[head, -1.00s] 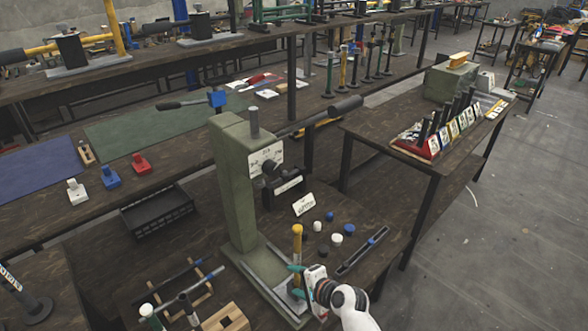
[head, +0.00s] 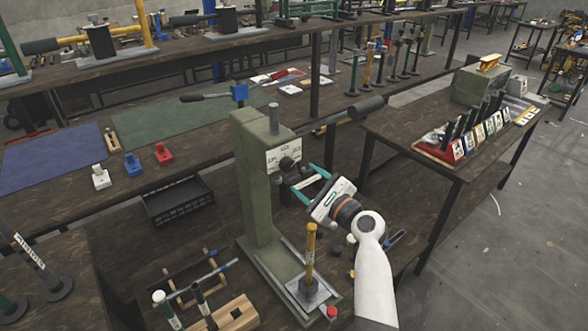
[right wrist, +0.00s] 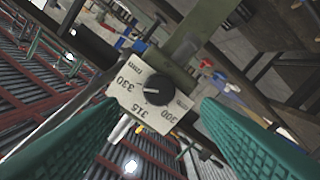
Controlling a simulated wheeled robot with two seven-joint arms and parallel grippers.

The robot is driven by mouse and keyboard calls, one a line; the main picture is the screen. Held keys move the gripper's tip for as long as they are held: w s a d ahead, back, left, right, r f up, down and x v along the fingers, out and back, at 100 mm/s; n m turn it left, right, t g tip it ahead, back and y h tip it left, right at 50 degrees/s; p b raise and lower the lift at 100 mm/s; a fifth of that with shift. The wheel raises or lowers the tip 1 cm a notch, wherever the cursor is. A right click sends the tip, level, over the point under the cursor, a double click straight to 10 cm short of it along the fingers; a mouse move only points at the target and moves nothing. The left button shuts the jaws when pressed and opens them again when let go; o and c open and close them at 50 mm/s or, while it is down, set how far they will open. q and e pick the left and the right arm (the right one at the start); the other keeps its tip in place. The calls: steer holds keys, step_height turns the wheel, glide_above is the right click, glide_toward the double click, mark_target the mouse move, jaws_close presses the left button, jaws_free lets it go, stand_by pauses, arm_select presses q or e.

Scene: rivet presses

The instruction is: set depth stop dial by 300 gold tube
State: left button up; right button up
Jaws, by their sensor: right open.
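The green rivet press (head: 258,190) stands on the bench in the head view. Its pale plate (head: 284,153) carries the black depth stop dial (head: 287,165). In the right wrist view the dial (right wrist: 157,89) sits on the plate marked 330, 315 and 300; its light mark seems to face the 330 side. The gold tube (head: 311,245) stands upright on the press base. My right gripper (head: 309,183) is open and empty in front of the dial. Its green fingers (right wrist: 158,106) lie either side of the dial, apart from it. My left gripper is out of view.
The press lever (head: 358,110) reaches right above my right gripper. A black tray (head: 178,202) lies left of the press. A wooden block (head: 235,315) and a rack with tubes lie at the front. A bench with coloured card holders (head: 440,153) stands at the right.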

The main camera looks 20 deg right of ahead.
mark_target(291, 167)
steer(key=x, duration=0.5)
steer(key=shift+w+a, duration=0.1)
steer(key=shift+w, duration=0.3)
steer(key=shift+c, duration=0.6)
steer(key=shift+f, duration=0.1)
steer(key=c, duration=0.9)
